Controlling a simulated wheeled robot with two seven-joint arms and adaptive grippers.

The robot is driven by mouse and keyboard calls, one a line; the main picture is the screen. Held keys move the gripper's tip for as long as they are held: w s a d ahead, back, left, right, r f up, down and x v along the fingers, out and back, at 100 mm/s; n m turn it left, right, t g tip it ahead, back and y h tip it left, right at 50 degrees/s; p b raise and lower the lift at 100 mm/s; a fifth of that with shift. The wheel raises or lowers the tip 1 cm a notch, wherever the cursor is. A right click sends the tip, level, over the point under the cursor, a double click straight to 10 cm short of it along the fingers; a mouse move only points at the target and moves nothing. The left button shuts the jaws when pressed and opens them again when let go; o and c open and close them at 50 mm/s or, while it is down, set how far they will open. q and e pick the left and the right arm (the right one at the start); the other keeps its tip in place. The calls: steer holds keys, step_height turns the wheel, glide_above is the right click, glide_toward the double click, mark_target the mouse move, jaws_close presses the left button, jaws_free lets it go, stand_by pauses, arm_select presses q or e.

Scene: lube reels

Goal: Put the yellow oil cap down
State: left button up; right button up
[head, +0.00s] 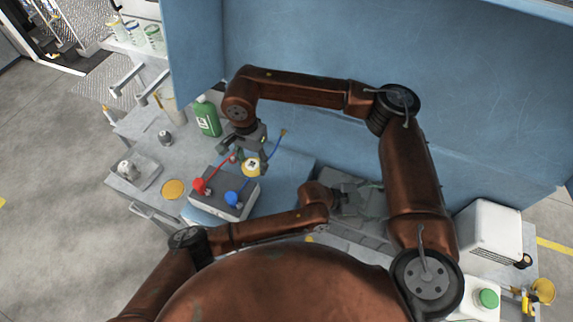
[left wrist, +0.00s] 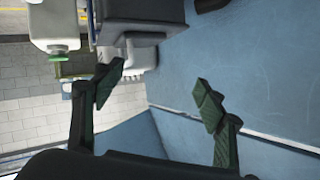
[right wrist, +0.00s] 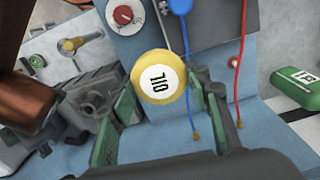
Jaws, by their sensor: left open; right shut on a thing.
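The round yellow oil cap (head: 251,167), with a white "OIL" label, is held above the bench near the box with red and blue knobs. My right gripper (head: 254,154) is shut on it. In the right wrist view the cap (right wrist: 160,78) sits between the green fingertips, its label facing the camera. My left gripper (head: 362,198) is right of the cap, low by the blue back wall. In the left wrist view its fingers (left wrist: 160,95) are wide apart with nothing between them.
A grey box (head: 225,204) with red and blue knobs and leads stands below the cap. A green bottle (head: 207,118), a flat yellow disc (head: 173,189) and a small tray (head: 138,176) are on the left bench. A green-capped white container (head: 482,302) is at right.

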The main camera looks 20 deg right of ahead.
arm_select(q)
step_height(320, 180, down, 3)
steer(key=s+a+m+y, duration=0.1)
steer(key=s+y, duration=0.1)
steer(key=y, duration=0.2)
steer(key=t+y, duration=1)
steer(key=y, duration=1)
glide_toward(255, 166)
steer(key=shift+n, duration=0.3)
steer(key=x, duration=1.1)
steer(key=shift+w+a+f, duration=0.1)
steer(key=shift+w+a, duration=0.05)
steer(key=shift+w, duration=0.1)
steer(key=shift+c, duration=0.7)
